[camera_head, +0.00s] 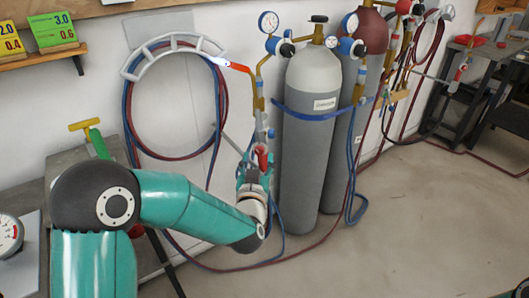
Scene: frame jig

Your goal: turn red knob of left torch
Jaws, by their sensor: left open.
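The left torch (258,90) hangs upright in front of the wall, left of the grey gas cylinder, with a brass upper part and a blue-grey lower body. A red knob (262,155) shows low on it, and a small blue knob (271,133) sits just above. My teal left arm reaches in from the left. My left gripper (257,163) is open at the torch's lower end, around or beside the red knob. It is too small to tell whether the fingers touch the knob. My right gripper is out of view.
Two gas cylinders (311,150) with gauges stand close to the right of the torch. A coiled red and blue hose (130,110) hangs on a wall holder to the left. Hoses run down beside the gripper to the floor. The floor (420,230) at the right is clear.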

